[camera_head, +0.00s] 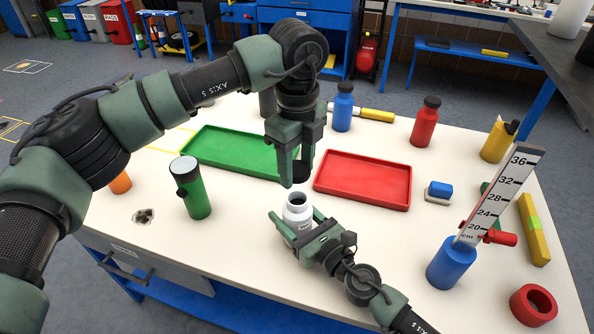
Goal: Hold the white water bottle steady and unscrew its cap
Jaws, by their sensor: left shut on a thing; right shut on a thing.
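The white water bottle (297,213) stands upright near the middle of the table, with its open mouth showing. My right gripper (296,222) is shut around the bottle's body from the front right. My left gripper (298,167) points down above the bottle and is shut on the black cap (301,171). The cap is off the bottle, a little above its mouth and apart from it. Part of the cap is hidden by a finger.
A green tray (226,168) lies behind left and a red tray (362,206) behind right. A green flask (193,195) stands left. Blue (343,110), red (426,124) and yellow (497,142) bottles stand at the back.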

